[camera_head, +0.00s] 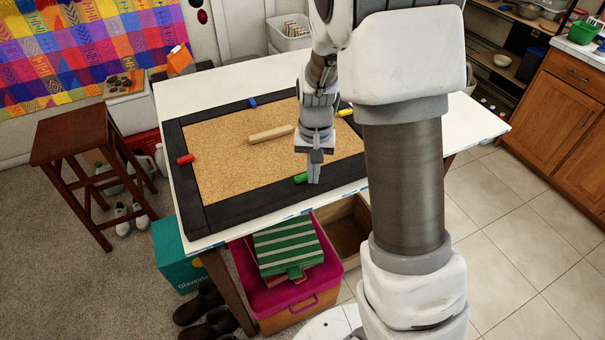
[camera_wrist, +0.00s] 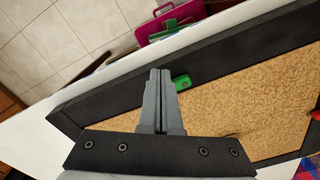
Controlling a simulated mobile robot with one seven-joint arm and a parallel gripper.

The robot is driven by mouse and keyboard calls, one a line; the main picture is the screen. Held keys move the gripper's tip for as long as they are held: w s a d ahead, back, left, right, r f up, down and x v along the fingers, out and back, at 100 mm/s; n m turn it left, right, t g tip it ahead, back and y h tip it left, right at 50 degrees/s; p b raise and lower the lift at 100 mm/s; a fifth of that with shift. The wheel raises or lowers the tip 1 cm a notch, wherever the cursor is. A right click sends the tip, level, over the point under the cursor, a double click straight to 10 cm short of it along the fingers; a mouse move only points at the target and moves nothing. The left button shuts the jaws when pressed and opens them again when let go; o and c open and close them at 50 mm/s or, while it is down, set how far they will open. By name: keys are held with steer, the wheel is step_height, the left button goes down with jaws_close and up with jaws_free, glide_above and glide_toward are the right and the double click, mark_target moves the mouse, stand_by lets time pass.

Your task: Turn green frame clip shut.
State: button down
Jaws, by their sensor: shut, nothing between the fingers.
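The green frame clip (camera_head: 301,178) sits at the front edge of the corkboard, where the cork meets the black frame (camera_head: 262,200). In the wrist view the green clip (camera_wrist: 182,82) shows just right of my fingertips, partly hidden by them. My gripper (camera_head: 314,180) is shut and empty, pointing down beside the clip on its right in the head view. In the wrist view my gripper (camera_wrist: 160,72) has its fingers pressed together over the black frame. I cannot tell whether the fingers touch the clip.
A red clip (camera_head: 185,159), a blue clip (camera_head: 252,102) and a yellow clip (camera_head: 345,112) sit around the frame. A wooden bar (camera_head: 270,135) lies on the cork (camera_head: 225,165). The white table (camera_head: 180,95) has free room behind the board.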

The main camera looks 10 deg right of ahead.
steer(key=shift+f+b, duration=0.45)
steer(key=shift+f, duration=0.15)
steer(key=shift+w+a, duration=0.15)
steer(key=shift+w, duration=0.75)
stand_by(1.2)
steer(key=shift+w, duration=0.8)
stand_by(0.5)
steer(key=shift+w, duration=0.1)
stand_by(0.3)
steer(key=shift+w+a, duration=0.1)
steer(key=shift+w, duration=0.15)
steer(key=shift+w+a, duration=0.25)
steer(key=shift+w, duration=0.05)
stand_by(0.4)
stand_by(0.3)
steer(key=shift+d, duration=0.4)
step_height(320, 180, up, 7)
steer(key=p, duration=0.5)
